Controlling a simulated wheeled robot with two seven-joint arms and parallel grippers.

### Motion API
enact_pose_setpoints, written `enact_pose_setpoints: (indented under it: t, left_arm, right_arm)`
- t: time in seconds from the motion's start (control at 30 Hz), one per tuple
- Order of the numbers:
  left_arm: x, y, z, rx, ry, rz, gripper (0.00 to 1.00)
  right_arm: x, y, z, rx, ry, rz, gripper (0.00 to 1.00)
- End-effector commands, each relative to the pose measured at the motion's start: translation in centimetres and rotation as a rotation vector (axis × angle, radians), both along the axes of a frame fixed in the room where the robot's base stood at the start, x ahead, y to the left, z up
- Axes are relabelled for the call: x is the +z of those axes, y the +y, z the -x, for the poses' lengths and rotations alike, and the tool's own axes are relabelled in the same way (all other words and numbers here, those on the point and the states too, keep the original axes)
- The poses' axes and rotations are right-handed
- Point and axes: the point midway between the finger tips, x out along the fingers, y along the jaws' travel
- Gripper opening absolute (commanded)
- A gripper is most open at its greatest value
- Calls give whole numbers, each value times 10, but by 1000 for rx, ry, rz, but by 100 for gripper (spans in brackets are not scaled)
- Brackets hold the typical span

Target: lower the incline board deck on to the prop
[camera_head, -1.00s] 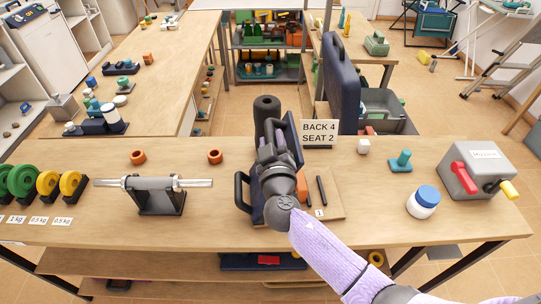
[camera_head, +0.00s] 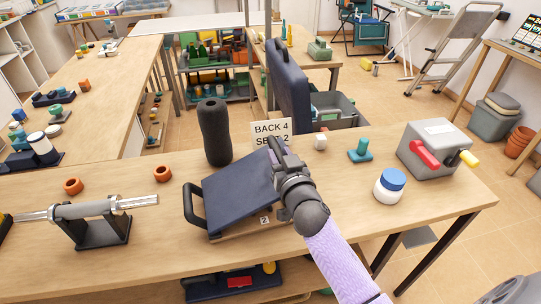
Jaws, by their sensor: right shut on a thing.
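The incline board has a dark blue deck (camera_head: 238,188) on a low wooden base (camera_head: 240,236) on the workbench. The deck lies tilted over the base, with a black handle loop (camera_head: 192,206) at its left. A small tag reading 2 (camera_head: 265,220) shows at the front edge. The prop is hidden under the deck. My right gripper (camera_head: 277,150) is at the deck's upper right edge and shut on it. The fingertips are partly hidden by my wrist. Whether the deck touches the prop cannot be seen. My left gripper is out of view.
A black foam roller (camera_head: 214,133) stands behind the deck. A sign reading BACK 4 SEAT 2 (camera_head: 270,131) and a tall blue pad (camera_head: 289,88) are behind my gripper. A blue-lidded jar (camera_head: 389,186) and grey crank box (camera_head: 436,147) stand at right. A bar stand (camera_head: 100,220) is at left.

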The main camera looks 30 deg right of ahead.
Motion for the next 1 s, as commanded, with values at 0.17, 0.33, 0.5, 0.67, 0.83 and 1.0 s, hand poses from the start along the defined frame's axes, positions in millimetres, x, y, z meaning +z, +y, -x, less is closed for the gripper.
enact_pose_setpoints:
  t: [0.17,0.33,0.5,0.67,0.83,1.0]
  left_arm:
    - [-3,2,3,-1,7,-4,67]
    - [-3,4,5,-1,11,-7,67]
    - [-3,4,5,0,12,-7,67]
    - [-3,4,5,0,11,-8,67]
    - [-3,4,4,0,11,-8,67]
    - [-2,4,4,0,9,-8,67]
  right_arm:
    - [-4,-4,1,-1,-2,1,0]
    - [-5,-5,1,-2,1,2,0]
    - [-6,-5,1,-3,3,3,0]
    - [-6,-5,1,-3,4,2,54]
    - [-6,-5,1,-2,2,3,67]
    - [-5,-4,2,-1,2,3,67]
